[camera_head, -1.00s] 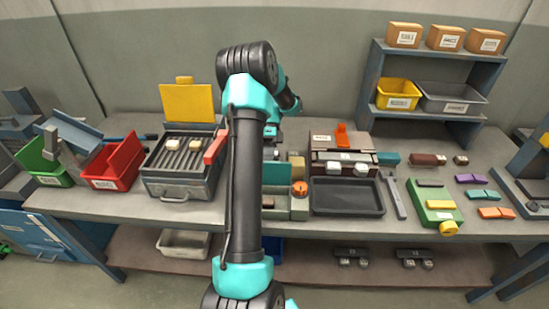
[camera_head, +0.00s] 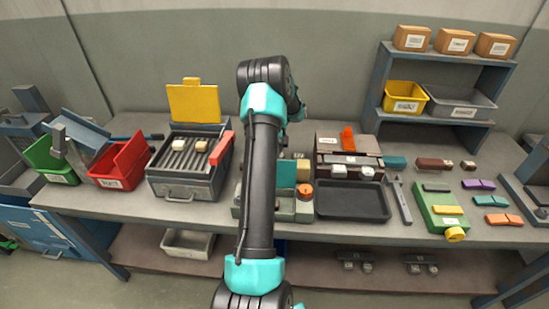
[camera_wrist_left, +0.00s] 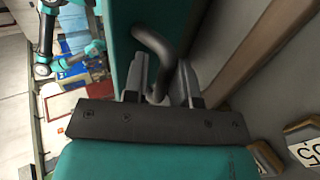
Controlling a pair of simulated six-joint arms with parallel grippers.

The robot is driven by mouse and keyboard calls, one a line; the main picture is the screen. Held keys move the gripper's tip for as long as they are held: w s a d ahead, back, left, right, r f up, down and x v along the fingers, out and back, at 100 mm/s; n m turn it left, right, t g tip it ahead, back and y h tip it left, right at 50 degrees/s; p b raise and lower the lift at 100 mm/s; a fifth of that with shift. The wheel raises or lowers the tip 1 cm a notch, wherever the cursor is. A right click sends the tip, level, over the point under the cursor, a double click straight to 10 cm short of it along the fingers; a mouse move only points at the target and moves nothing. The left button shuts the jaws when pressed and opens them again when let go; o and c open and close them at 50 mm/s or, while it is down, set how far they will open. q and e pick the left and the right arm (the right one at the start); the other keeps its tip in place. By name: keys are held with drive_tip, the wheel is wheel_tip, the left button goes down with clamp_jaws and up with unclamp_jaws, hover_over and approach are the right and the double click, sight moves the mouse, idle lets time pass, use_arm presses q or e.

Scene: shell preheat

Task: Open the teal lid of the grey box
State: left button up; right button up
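The teal lid (camera_head: 286,175) stands raised, close to upright, on the grey box (camera_head: 284,211) in the middle of the bench. My arm covers the left part of both in the head view. In the left wrist view the teal lid (camera_wrist_left: 117,45) is close up, with its curved grey handle (camera_wrist_left: 158,45). My left gripper (camera_wrist_left: 164,85) has its fingers on both sides of the handle and looks shut on it. The left gripper is hidden behind my arm in the head view. I do not make out my right gripper.
A box with an open yellow lid (camera_head: 194,104) and a red bin (camera_head: 126,168) stand to the left. An orange knob (camera_head: 305,190) is at the grey box's right. A black tray (camera_head: 352,202) and a brown box (camera_head: 347,143) stand further right.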

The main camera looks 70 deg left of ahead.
use_arm(q)
drive_tip(key=shift+o, duration=1.3)
drive_tip(key=shift+w+a+r, duration=0.1)
drive_tip(key=v, duration=0.7)
drive_tip(key=shift+a+r, duration=0.15)
drive_tip(key=s+r+t+y, duration=0.2)
drive_tip(key=s+r+t, duration=0.1)
drive_tip(key=r, duration=0.3)
drive_tip(key=s+a+r+t+y, duration=0.1)
drive_tip(key=s+r+t+y, duration=0.2)
drive_tip(key=r+t, duration=0.2)
drive_tip(key=shift+s+a+r+n+y, duration=0.2)
drive_tip(key=shift+s+r+n+y, duration=0.15)
drive_tip(key=shift+r, duration=0.55)
drive_tip(key=x, duration=1.7)
drive_tip(key=shift+w+d+f, duration=0.1)
drive_tip(key=shift+d+f, duration=0.1)
drive_tip(key=shift+d, duration=0.05)
